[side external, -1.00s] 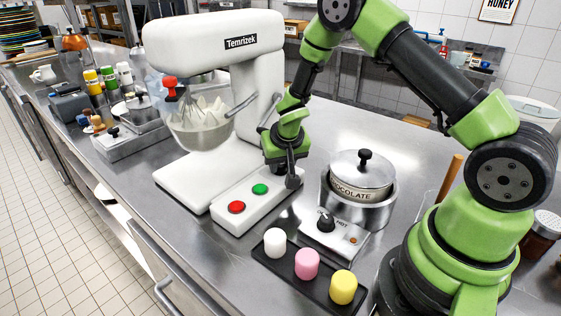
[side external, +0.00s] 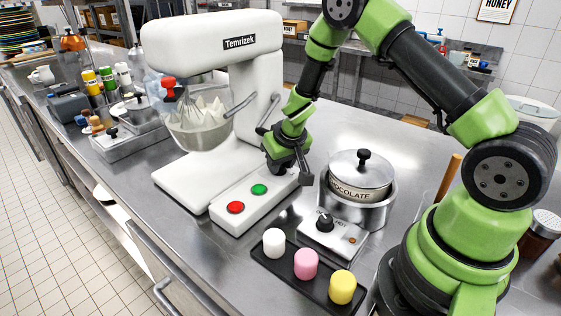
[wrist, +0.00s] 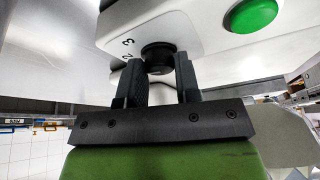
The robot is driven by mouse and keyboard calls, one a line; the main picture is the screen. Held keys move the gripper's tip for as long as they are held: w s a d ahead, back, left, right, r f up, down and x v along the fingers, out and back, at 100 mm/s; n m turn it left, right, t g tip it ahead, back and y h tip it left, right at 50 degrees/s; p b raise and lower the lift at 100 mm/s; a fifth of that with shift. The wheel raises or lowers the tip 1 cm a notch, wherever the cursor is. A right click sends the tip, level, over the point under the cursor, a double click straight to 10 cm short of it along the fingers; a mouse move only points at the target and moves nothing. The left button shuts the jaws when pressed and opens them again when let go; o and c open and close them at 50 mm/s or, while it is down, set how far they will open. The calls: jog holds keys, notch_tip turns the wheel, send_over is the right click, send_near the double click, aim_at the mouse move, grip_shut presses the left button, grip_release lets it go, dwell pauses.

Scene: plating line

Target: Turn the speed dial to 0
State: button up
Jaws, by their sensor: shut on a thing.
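The speed dial (wrist: 158,52) is a dark round knob on the white base of the stand mixer (side external: 210,47). The numbers 3 and 2 show beside it in the wrist view. My gripper (wrist: 159,75) is shut on the dial, one finger on each side. The dial's pointer and its setting cannot be made out. In the side view my gripper (side external: 300,172) is at the right end of the mixer's base and hides the dial.
A green button (side external: 259,189) and a red button (side external: 236,207) sit on the base near my gripper. A chocolate pot (side external: 357,176) on a warmer with its own knob (side external: 325,223) stands close to the right. A tray (side external: 272,262) of coloured pieces lies in front.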

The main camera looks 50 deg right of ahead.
jog(key=shift+w, duration=0.1)
jog(key=o, duration=0.9)
jog(key=shift+m, duration=0.4)
